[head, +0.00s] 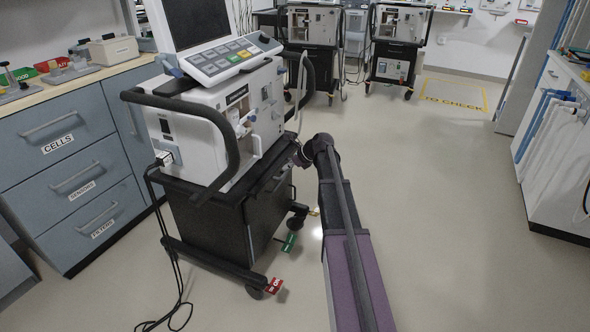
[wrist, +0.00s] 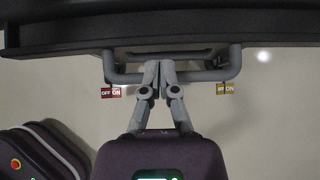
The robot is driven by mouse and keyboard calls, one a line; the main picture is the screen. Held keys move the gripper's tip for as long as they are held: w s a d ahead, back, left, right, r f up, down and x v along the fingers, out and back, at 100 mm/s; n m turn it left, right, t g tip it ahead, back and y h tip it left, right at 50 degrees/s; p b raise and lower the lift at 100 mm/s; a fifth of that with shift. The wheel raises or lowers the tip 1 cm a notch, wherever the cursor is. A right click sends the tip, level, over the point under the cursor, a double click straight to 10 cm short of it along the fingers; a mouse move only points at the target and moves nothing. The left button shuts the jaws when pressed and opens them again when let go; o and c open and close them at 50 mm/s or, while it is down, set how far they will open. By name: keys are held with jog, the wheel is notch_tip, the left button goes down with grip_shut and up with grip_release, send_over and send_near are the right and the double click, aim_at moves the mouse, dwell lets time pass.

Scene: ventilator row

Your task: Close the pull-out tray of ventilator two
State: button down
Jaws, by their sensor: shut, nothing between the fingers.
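The nearest ventilator (head: 205,120) stands on a black wheeled cart (head: 215,225) in the head view. I cannot read which number it bears. In the wrist view a dark tray edge (wrist: 60,38) runs across the top, with a grey bar handle (wrist: 215,75) below it. My gripper (wrist: 158,66) is shut and empty, its fingertips at the middle of the handle. I cannot tell whether they touch it. In the head view my arm reaches the cart's right side, and the fingertips cannot be made out there. How far the tray stands out is unclear.
A red tag (head: 275,286) and a green tag (head: 289,242) show low by the cart. A black cable (head: 177,275) lies on the floor at left. Blue drawers (head: 80,180) stand left, a white counter (head: 555,150) right. Two more ventilators stand behind. The floor right of my arm is clear.

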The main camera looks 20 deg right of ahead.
aim_at(271, 168)
jog(key=shift+w+a, duration=0.35)
jog(key=shift+w, duration=0.1)
jog(key=shift+w+a, duration=1.2)
jog(key=shift+w, duration=0.1)
jog(key=shift+s+d, duration=0.1)
jog(key=shift+s, duration=0.05)
jog(key=shift+s+d, duration=0.5)
jog(key=shift+s, duration=0.2)
jog(key=shift+s+d+r+p, duration=0.15)
jog(key=shift+s+d+r, duration=0.05)
jog(key=shift+s+d, duration=0.25)
jog(key=shift+s+d+r+p, duration=0.15)
jog(key=shift+s+d, duration=0.2)
jog(key=shift+s, duration=0.1)
jog(key=p+v, duration=0.6)
jog(key=v, duration=0.3)
jog(key=shift+d, duration=0.15)
jog(key=shift+s+p, duration=0.1)
jog(key=shift+p, duration=0.2)
